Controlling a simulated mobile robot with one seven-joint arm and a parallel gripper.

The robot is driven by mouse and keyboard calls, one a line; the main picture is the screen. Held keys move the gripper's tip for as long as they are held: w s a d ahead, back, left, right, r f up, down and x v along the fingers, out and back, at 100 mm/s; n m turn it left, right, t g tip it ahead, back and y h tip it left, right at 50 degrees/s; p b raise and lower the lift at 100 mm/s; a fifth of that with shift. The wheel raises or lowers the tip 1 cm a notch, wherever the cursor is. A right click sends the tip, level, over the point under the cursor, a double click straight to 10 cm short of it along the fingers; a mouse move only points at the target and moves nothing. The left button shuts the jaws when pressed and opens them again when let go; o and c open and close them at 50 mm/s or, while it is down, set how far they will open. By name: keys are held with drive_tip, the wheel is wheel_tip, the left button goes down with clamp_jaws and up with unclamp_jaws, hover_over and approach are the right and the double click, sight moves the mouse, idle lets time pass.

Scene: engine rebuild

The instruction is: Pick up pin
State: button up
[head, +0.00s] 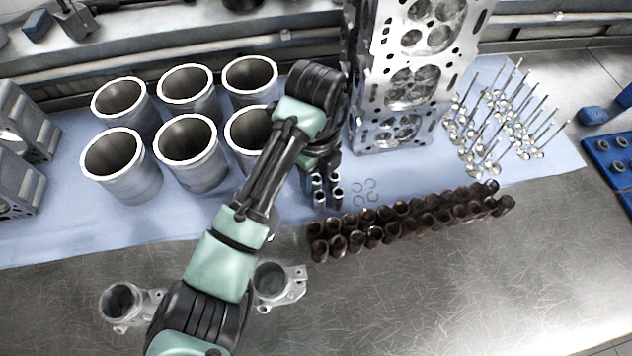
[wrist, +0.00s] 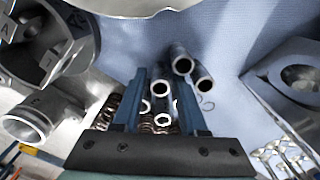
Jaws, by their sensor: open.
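Several short metal pins, grey tubes with bright open ends, stand close together on the blue cloth. One pin (head: 337,171) shows in the head view just below my gripper (head: 322,165), which partly hides the group. In the wrist view, my gripper (wrist: 164,80) is open, its two blue fingers apart. One pin (wrist: 160,90) shows between the fingers. A second pin (wrist: 182,64) is just beyond the fingertips, and a third pin (wrist: 205,84) is at the right finger's outer side. I cannot tell whether a finger touches any pin.
Dark coil springs (head: 410,220) stand in rows right of the pins, with thin rings (head: 366,190) nearby. Cylinder liners (head: 122,165) stand at left. A tall cylinder head (head: 388,125) and upright valves (head: 505,115) stand at right. The metal bench (head: 450,290) is bare at front right.

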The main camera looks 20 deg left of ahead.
clamp_jaws()
drive_tip(key=shift+r, duration=0.1)
